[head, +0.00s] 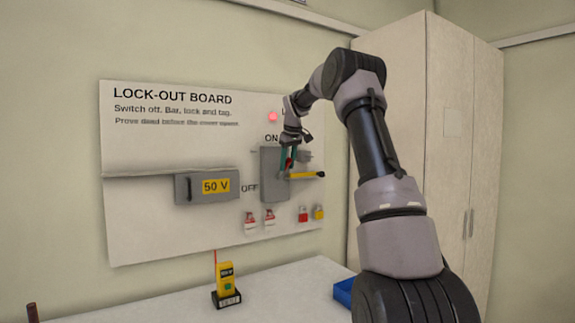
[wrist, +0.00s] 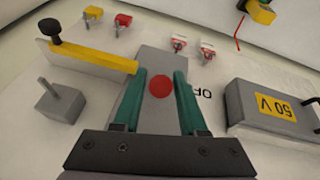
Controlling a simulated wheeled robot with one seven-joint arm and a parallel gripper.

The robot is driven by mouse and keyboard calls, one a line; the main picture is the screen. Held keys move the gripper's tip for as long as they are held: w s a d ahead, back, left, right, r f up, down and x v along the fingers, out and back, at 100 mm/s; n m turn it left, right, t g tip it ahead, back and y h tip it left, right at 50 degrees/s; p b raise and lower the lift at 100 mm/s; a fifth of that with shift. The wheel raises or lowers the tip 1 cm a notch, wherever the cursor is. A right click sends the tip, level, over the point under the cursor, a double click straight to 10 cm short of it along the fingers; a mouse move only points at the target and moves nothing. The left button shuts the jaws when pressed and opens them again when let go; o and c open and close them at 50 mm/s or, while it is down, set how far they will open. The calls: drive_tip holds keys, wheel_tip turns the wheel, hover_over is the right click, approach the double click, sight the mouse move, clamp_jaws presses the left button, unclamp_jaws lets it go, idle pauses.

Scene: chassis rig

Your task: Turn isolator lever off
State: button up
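The isolator is a grey box (head: 269,180) on the lock-out board, between the ON label above and the OFF label at its lower left. A round red knob (wrist: 160,87), apparently the lever's end, shows in front of the box in the wrist view. In the head view its red (head: 289,161) is partly hidden by my gripper, in the box's upper part near ON. My gripper (wrist: 161,72) has its teal fingers apart, one on each side of the knob, with visible gaps. Contact with the lever cannot be told.
A yellow bar (head: 303,175) with a black knob sticks out beside the isolator, close to one finger. A 50 V box (head: 206,186) is at left. Padlocks (head: 303,214) hang below. A red lamp (head: 272,116) glows above. A yellow tester (head: 226,282) stands on the bench.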

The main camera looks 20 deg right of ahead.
clamp_jaws()
idle(1.2)
